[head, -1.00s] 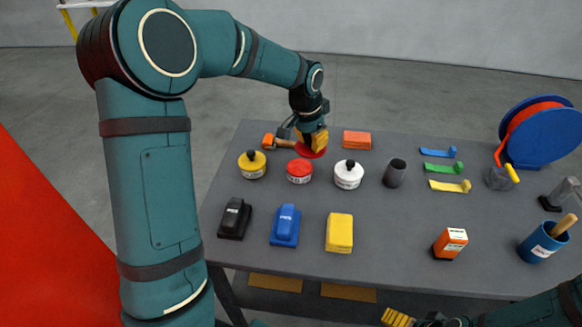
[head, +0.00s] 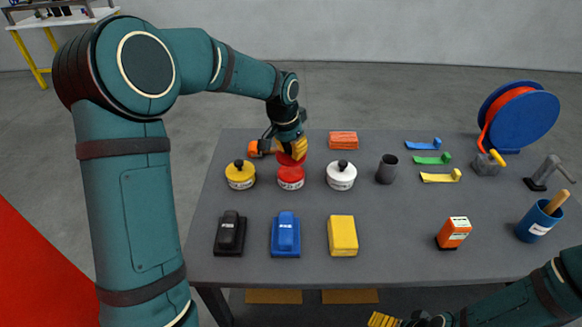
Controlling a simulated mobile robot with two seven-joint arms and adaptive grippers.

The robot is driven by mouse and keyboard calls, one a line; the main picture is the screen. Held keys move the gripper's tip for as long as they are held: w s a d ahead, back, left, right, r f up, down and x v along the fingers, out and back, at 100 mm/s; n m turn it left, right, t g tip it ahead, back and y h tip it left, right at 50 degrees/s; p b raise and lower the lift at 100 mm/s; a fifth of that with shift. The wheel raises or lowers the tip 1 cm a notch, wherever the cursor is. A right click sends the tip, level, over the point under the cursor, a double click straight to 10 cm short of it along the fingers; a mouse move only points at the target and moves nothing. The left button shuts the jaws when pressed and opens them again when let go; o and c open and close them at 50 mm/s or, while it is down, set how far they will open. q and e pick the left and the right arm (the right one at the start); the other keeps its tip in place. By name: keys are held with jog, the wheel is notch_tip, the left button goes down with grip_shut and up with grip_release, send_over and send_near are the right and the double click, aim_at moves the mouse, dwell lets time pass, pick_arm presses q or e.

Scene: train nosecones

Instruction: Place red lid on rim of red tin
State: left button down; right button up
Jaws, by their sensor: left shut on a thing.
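The red tin (head: 290,180) stands upright on the grey table between the yellow tin (head: 240,176) and the white tin (head: 341,176). My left gripper (head: 297,150) is shut on the red lid (head: 288,160) and holds it just behind and above the red tin. The lid looks tilted, and the fingers hide part of it. I cannot tell whether the lid touches the tin's rim. My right gripper (head: 384,320) is low at the bottom edge, in front of the table, partly cut off; its jaw opening is not clear.
A hammer (head: 256,148) lies behind the tins and orange blocks (head: 343,140) lie to its right. A dark cup (head: 386,169) stands right of the white tin. Black, blue (head: 286,234) and yellow items line the front.

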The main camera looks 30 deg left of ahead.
aim_at(293, 171)
pick_arm(q)
jog(key=x, duration=0.3)
jog(key=s+b+x, duration=0.1)
jog(key=x, duration=0.1)
jog(key=shift+a+f, duration=0.25)
jog(key=shift+r, duration=0.1)
jog(key=shift+f, duration=0.25)
jog(key=c, duration=0.9)
grip_release()
jog(key=shift+c, duration=0.2)
jog(key=shift+r, duration=0.6)
jog(key=p+v, duration=0.2)
jog(key=v, duration=0.9)
jog(key=shift+s+r, duration=0.1)
jog(key=shift+s, duration=0.1)
